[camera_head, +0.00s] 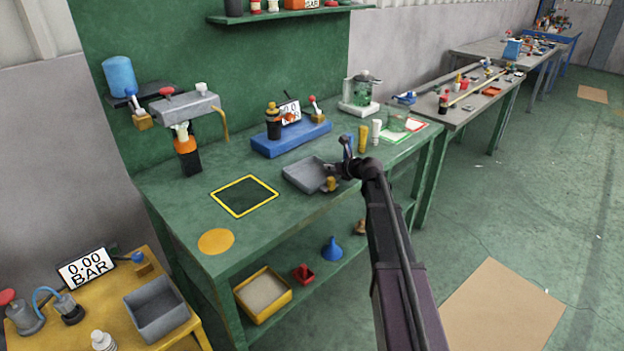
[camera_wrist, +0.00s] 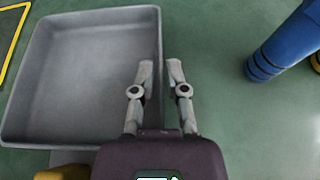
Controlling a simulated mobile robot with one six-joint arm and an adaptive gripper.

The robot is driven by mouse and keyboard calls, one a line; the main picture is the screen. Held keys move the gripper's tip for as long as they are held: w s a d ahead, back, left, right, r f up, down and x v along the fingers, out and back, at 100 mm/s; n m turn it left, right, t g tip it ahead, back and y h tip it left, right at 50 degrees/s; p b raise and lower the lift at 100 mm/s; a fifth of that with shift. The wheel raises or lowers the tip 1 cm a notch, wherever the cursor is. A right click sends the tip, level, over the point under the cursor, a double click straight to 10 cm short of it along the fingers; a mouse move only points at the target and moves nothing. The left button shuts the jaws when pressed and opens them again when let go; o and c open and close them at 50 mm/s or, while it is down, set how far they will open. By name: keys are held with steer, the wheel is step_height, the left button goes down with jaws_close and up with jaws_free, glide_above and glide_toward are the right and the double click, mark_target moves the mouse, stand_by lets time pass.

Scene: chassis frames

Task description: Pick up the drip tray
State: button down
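The drip tray, a shallow grey square tray (camera_head: 303,176), sits on the green workbench. In the wrist view the tray (camera_wrist: 85,85) fills the left side, and it looks empty. My gripper (camera_head: 335,168) is at its right side in the head view. In the wrist view my gripper (camera_wrist: 160,72) has its fingers apart, one on each side of the tray's right wall. The left finger is over the inside and the right finger is outside. A gap shows between the right finger and the wall. Whether the left finger touches the wall is unclear.
A brass-coloured piece (camera_head: 331,184) stands by the tray's front edge. A blue cylinder (camera_wrist: 284,42) lies right of my gripper in the wrist view. The blue block (camera_head: 290,138) is behind the tray. A yellow-outlined dark square (camera_head: 245,196) lies to its left, with bare bench around.

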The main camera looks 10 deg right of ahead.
steer(key=shift+r, duration=0.1)
stand_by(0.5)
step_height(320, 180, up, 4)
steer(key=p, duration=0.3)
steer(key=shift+f+p, duration=0.25)
steer(key=shift+p, duration=0.1)
steer(key=s+d+r+p, duration=0.1)
steer(key=s+d, duration=0.9)
steer(key=s, duration=0.2)
steer(key=shift+s+d+r, duration=0.15)
steer(key=shift+d, duration=0.05)
